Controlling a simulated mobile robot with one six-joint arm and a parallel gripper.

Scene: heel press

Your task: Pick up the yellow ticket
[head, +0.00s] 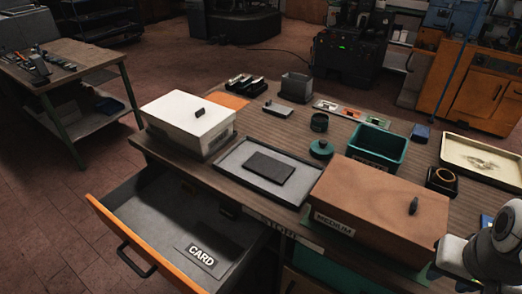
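I cannot make out a yellow ticket for certain. A strip (352,112) with several small coloured cards in red, green and orange lies at the back of the workbench, too small to read. A drawer (190,222) stands open at the front left, with a plate (202,255) marked CARD on its floor; no ticket shows in it. White and grey links of my arm show at the lower right corner, beside the brown box marked MEDIUM (380,207). My gripper is not in view.
A white lidded box (188,118) stands at the bench's left. A grey tray (233,159) holds a dark block (271,167). A teal bin (378,146), dark round pots and a cream tray (480,160) stand to the right. The open drawer juts past the bench front.

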